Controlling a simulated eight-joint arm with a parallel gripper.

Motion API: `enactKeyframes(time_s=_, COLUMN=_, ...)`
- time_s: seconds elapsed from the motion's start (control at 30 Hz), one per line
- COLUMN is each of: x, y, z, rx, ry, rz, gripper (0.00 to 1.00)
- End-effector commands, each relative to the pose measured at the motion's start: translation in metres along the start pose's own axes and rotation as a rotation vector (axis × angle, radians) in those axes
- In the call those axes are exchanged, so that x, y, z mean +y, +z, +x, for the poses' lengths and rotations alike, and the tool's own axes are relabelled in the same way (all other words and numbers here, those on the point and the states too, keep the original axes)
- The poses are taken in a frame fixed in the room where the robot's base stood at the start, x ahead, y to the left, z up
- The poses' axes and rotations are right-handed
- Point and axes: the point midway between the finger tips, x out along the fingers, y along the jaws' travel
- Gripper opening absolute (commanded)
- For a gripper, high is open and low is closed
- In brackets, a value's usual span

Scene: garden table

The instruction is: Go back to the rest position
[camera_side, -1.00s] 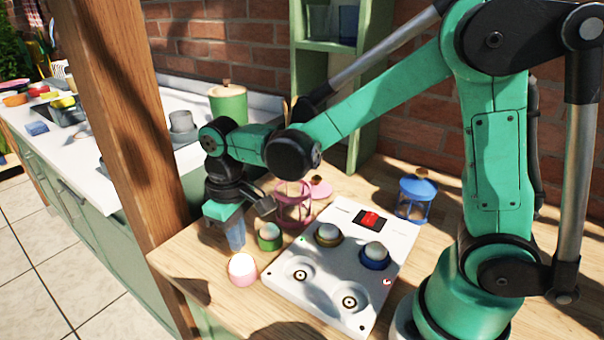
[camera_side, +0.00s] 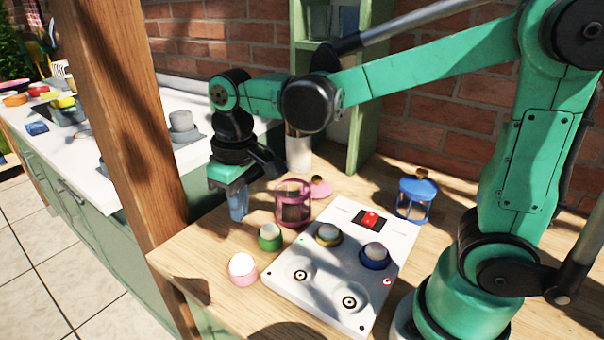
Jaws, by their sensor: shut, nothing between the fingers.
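My gripper (camera_side: 238,212) hangs from the green arm at the left end of the wooden table, pointing down. Its bluish fingers are shut and empty. It is above and to the left of a green cup with a pale round top (camera_side: 270,237), apart from it. A pink lantern frame (camera_side: 293,204) stands just to its right.
A white panel (camera_side: 325,290) with two empty round sockets holds a yellow-ringed (camera_side: 328,234) and a blue-ringed (camera_side: 374,255) piece and a red switch (camera_side: 370,219). A pink cup (camera_side: 242,268) stands left of it. A blue lantern (camera_side: 415,198) stands behind. A wooden post (camera_side: 130,130) rises close on the left.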

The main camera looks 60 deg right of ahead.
Motion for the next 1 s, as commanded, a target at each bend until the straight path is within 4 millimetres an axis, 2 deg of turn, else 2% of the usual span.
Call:
enactKeyframes(time_s=0.2, x=0.023, y=0.030, z=-0.015, rx=0.246, ry=0.016, rz=0.080, gripper=0.00)
enactKeyframes(time_s=0.5, x=0.042, y=0.055, z=-0.014, rx=0.509, ry=0.053, rz=0.155, gripper=0.00)
enactKeyframes(time_s=1.0, x=0.044, y=0.058, z=-0.013, rx=0.546, ry=0.060, rz=0.164, gripper=0.00)
